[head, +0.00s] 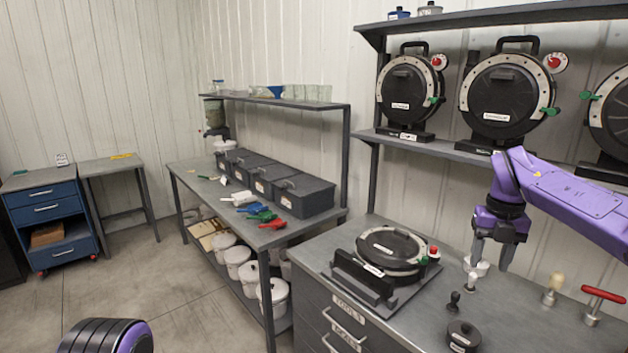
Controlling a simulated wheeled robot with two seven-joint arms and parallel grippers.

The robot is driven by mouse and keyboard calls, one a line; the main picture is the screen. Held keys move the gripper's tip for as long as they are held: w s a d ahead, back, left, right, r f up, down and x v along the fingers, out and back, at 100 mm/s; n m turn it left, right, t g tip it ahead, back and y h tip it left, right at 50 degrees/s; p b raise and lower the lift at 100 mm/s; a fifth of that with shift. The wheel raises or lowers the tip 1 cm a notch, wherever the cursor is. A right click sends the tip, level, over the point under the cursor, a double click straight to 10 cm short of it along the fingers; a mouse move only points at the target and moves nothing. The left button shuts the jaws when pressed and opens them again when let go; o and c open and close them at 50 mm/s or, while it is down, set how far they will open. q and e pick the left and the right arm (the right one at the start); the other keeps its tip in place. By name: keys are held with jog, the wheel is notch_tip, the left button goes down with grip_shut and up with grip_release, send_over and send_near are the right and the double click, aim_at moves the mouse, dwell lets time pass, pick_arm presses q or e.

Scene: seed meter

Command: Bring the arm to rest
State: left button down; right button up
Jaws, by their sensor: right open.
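My right arm (580,200) is purple and reaches in from the right edge over the grey workbench. Its gripper (492,254) points down, open, with its two fingers apart. A small white-topped piece (472,282) stands on the bench just below and left of the fingertips; I cannot tell whether they touch it. My left gripper is out of view.
A round black seed meter (390,247) lies on a stand left of the gripper. A black knob (454,303), a black cylinder (464,335), a cream-topped tool (553,288) and a red-handled tool (603,294) stand on the bench. A shelf (445,151) with large meters is above.

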notch_tip(320, 180, down, 12)
jog(key=w+d+f+n+t+h+b, duration=0.15)
jog(key=n+t+h, duration=0.25)
jog(key=n+h, duration=0.45)
jog(key=s+a+f+n+t+y+b, duration=0.1)
jog(key=s+a+f+n+t+b, duration=0.2)
jog(key=f+n, duration=0.6)
jog(key=s+a+f+n+t+b, duration=0.15)
jog(key=s+a+f+n, duration=0.35)
jog(key=f, duration=0.8)
pick_arm(q)
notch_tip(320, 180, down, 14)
jog(key=b, duration=0.8)
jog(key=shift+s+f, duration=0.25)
pick_arm(e)
jog(key=s+f+n+g+y, duration=0.1)
jog(key=s+f+n, duration=0.2)
jog(key=s+f, duration=0.4)
jog(key=s+f+n+g+y, duration=0.1)
jog(key=s+f+n, duration=0.3)
jog(key=s, duration=1)
jog(key=s+f+n+g+y, duration=0.2)
jog(key=s+f+n+g, duration=0.1)
jog(key=s+f, duration=0.7)
jog(key=shift+s+a+n, duration=0.2)
jog(key=shift+s+n, duration=0.25)
jog(key=shift+s, duration=0.4)
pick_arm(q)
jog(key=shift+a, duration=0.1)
